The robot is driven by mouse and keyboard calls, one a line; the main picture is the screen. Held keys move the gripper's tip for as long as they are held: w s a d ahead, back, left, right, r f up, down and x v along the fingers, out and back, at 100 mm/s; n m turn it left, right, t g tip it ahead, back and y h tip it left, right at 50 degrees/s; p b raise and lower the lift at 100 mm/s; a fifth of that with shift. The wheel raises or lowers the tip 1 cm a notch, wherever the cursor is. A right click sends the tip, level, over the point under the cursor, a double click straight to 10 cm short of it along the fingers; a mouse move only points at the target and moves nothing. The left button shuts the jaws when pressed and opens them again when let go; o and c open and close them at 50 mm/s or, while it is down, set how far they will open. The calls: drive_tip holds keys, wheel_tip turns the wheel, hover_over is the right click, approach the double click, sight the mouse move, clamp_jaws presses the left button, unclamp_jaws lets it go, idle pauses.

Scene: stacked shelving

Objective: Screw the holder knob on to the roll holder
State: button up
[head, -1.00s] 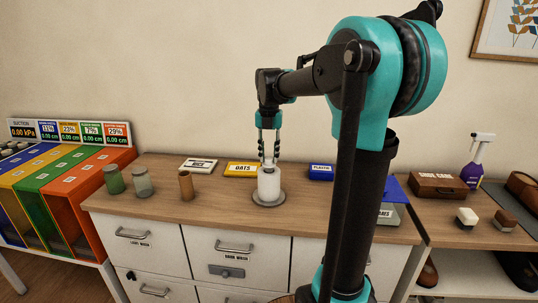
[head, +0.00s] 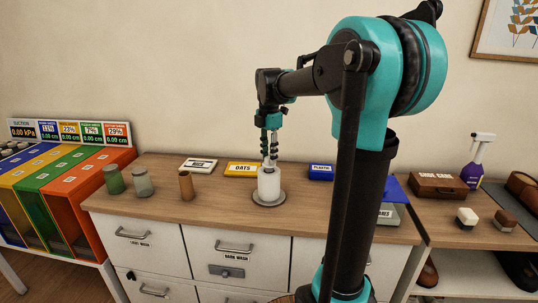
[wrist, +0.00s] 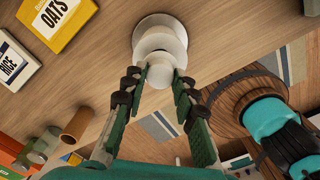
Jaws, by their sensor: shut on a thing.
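The roll holder (head: 269,200) stands upright on the wooden counter, a round grey base carrying a white roll (head: 268,186). My gripper (head: 269,163) points straight down over the top of the roll. In the wrist view my gripper (wrist: 158,84) has its two dark-padded fingers on either side of a pale round holder knob (wrist: 160,74). The knob is at the top of the holder, in line with the roll (wrist: 158,45) beneath it. The fingers are shut on the knob. The thread and the contact between knob and holder are hidden.
Two green-grey jars (head: 114,180) and a brown cylinder (head: 186,185) stand to the left on the counter. Rice (head: 199,164), oats (head: 241,169) and plastic (head: 321,172) labels lie behind. The counter around the base is clear.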

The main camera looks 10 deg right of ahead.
drive_tip(key=m, duration=1.1)
drive_tip(key=shift+m, duration=0.3)
drive_tip(key=o, duration=0.8)
drive_tip(key=shift+o, duration=0.2)
